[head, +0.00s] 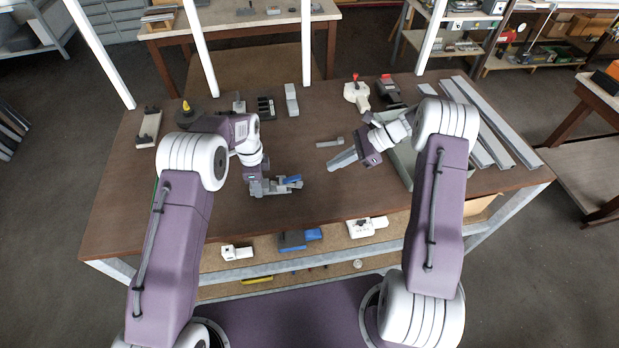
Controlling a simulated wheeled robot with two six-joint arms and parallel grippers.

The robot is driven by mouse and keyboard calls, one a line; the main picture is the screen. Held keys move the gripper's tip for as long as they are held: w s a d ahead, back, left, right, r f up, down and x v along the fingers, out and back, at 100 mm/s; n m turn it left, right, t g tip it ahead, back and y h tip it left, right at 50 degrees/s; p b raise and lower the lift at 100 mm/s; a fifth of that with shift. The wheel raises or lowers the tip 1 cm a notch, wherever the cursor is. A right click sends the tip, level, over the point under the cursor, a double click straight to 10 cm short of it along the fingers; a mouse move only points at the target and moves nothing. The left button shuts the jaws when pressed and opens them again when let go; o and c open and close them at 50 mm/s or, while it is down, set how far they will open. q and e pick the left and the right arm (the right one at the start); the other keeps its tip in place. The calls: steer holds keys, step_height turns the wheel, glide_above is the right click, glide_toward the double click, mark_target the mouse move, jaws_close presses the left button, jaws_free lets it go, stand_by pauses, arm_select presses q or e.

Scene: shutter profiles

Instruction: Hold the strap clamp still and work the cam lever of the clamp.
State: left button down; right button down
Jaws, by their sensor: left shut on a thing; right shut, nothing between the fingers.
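The strap clamp (288,188) is a small grey piece on the brown table, with a blue cam lever (291,180) on its upper side. My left gripper (272,187) is shut on the clamp at its left end. The fingers partly hide the clamp, so its exact grip point is unclear. The lever points right, and its angle is too small to judge. My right gripper (340,161) is shut and empty, to the right of the clamp and apart from it, with its fingers pointing left.
A grey-green bin (403,165) stands under my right forearm. Long grey profiles (495,120) lie at the table's right. A small grey part (329,143) lies behind my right gripper. Tools line the back edge. The table's front middle (330,205) is clear.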

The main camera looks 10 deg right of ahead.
mark_target(290, 180)
steer(key=x, duration=1)
steer(key=shift+s, duration=0.1)
